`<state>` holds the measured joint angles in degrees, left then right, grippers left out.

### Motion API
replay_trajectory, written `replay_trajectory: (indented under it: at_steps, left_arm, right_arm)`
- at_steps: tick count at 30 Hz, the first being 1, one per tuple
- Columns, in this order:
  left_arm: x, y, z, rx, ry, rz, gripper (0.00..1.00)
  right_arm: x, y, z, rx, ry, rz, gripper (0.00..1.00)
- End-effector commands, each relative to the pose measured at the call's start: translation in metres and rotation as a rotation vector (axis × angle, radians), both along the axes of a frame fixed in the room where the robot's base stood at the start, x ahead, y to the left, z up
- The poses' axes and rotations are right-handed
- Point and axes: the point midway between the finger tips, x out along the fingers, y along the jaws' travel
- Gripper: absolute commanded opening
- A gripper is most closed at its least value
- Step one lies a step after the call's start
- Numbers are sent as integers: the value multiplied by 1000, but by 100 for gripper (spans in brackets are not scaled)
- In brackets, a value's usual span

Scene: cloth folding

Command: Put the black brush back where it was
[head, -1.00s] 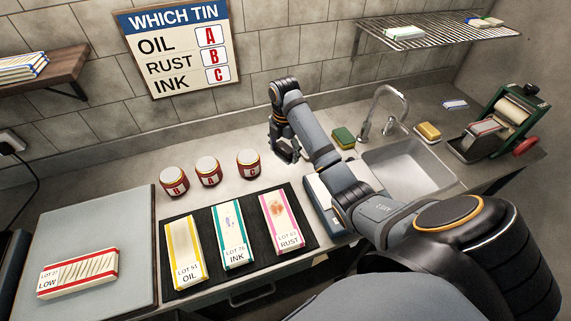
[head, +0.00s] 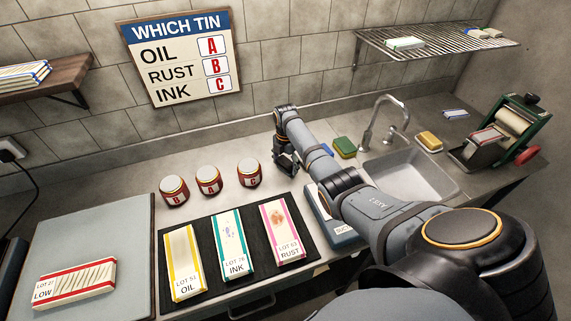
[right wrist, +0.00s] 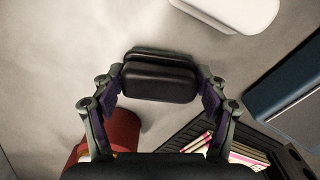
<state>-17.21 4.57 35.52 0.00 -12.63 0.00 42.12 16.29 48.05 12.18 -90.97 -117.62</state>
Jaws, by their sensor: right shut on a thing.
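The black brush (right wrist: 160,77), a dark rounded block, sits between the fingers of my right gripper (right wrist: 158,88) in the right wrist view. The gripper is shut on it, above the grey counter. In the head view my right gripper (head: 287,165) is at the back of the counter, right of the red tins. The brush cannot be made out clearly there against the dark fingers. My left gripper is not in view.
Three red tins (head: 208,181) stand behind a black mat (head: 204,220) with three labelled cloths. A blue-grey box (head: 334,228) lies partly under my arm. A white rounded thing (right wrist: 232,12) lies near the brush in the wrist view. The sink (head: 412,180) is at the right.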

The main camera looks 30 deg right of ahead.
Motion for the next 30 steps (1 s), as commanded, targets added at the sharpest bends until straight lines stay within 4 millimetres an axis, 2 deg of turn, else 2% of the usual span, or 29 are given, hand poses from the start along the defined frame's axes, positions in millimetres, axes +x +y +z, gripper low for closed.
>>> replay_trajectory:
  at_steps: [7,8,13,23,26,30]
  left_arm:
    - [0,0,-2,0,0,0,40]
    - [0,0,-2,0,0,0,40]
    - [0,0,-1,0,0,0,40]
    - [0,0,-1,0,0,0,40]
    - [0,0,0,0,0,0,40]
    - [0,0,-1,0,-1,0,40]
  right_arm:
    - [0,0,-3,0,0,0,49]
    - [0,0,-3,1,1,0,75]
    - [0,0,-2,1,0,0,97]
    - [0,0,-1,0,0,0,97]
    - [0,0,7,0,-1,0,97]
    - [1,0,36,-2,-5,0,97]
